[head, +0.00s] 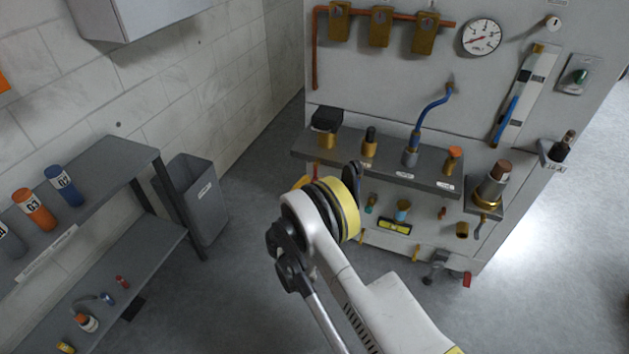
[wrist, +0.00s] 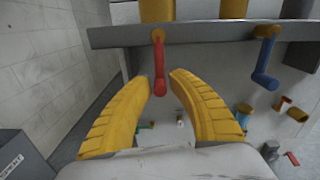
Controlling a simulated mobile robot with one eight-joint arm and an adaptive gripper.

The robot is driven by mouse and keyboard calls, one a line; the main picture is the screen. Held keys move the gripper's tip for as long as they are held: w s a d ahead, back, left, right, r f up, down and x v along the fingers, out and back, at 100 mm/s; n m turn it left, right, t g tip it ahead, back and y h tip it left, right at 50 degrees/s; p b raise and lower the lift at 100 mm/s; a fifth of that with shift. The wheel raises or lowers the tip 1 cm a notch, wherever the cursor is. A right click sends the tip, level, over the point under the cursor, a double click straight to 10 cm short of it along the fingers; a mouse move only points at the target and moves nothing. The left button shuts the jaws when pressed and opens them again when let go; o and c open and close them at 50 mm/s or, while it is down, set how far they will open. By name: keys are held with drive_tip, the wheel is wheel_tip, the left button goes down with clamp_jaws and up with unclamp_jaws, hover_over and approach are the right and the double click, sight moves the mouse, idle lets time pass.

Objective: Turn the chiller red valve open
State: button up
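In the wrist view, a red valve handle (wrist: 159,72) hangs straight down from a brass fitting under the grey shelf. My gripper (wrist: 162,80) has two yellow ribbed fingers, spread apart. The lower end of the red handle shows in the gap between the fingertips, nearer the left one. A gap shows on the right side; I cannot tell whether the left finger touches it or how deep the handle sits between them. In the head view my arm's wrist hides the fingers and most of the area around the handle.
A blue valve handle (wrist: 266,62) hangs to the right of the red one. The grey shelf (head: 436,184) juts from the panel above the fingers. A grey bin (head: 190,200) and a rack with bottles (head: 120,165) stand left.

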sight(301, 156)
clamp_jaws()
drive_tip(key=shift+w+a+r+m, duration=0.35)
drive_tip(key=shift+a+r+m, duration=0.65)
drive_tip(key=shift+m, duration=1.95)
drive_tip(key=shift+w+a+r+m, duration=0.35)
drive_tip(key=shift+a+r+m, duration=0.6)
drive_tip(key=shift+m, duration=2.05)
drive_tip(key=shift+w+a+r+m, duration=0.35)
drive_tip(key=shift+a+r+m, duration=0.65)
drive_tip(key=shift+m, duration=1.95)
drive_tip(key=shift+d+r, duration=0.1)
drive_tip(key=shift+r, duration=0.05)
drive_tip(key=o, duration=0.5)
unclamp_jaws()
